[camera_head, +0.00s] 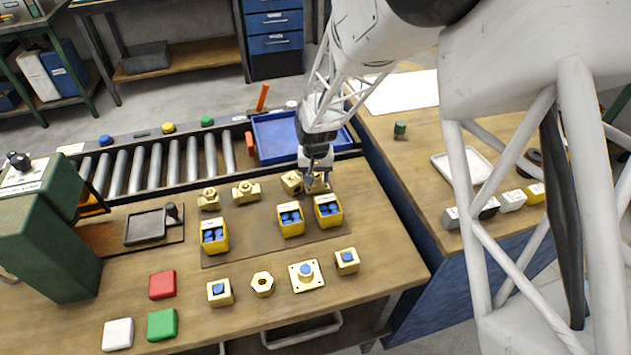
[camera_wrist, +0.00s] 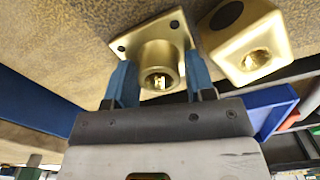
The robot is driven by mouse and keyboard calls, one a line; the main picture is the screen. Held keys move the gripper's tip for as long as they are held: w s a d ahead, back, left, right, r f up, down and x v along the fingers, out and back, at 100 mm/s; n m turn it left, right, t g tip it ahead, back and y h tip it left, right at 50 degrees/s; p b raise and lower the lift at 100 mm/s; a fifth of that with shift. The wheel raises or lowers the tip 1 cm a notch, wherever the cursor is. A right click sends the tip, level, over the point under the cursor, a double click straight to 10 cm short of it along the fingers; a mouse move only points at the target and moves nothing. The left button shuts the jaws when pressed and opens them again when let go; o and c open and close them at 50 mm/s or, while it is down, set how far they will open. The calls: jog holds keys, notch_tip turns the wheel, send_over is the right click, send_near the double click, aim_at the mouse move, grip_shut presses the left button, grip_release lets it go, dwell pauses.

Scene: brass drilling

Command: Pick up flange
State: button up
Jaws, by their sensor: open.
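The flange (camera_wrist: 163,52), a brass square plate with corner holes and a round hollow boss, fills the upper middle of the wrist view. My gripper (camera_wrist: 158,72) is open, with one blue finger on each side of the boss. I cannot tell whether either finger touches it. In the head view, my gripper (camera_head: 316,178) is low over the back row of brass parts, and the flange (camera_head: 319,187) is mostly hidden beneath it.
A brass block (camera_wrist: 240,38) sits close beside the flange; it also shows in the head view (camera_head: 291,182). Yellow bins (camera_head: 328,212) with blue pieces stand just in front. Brass valve-like parts (camera_head: 246,192) lie to the left. A blue tray (camera_head: 275,140) is behind.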

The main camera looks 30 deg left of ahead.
aim_at(316, 174)
dwell(0.4)
grip_shut()
jog(key=shift+r, duration=0.2)
jog(key=shift+r, duration=4.85)
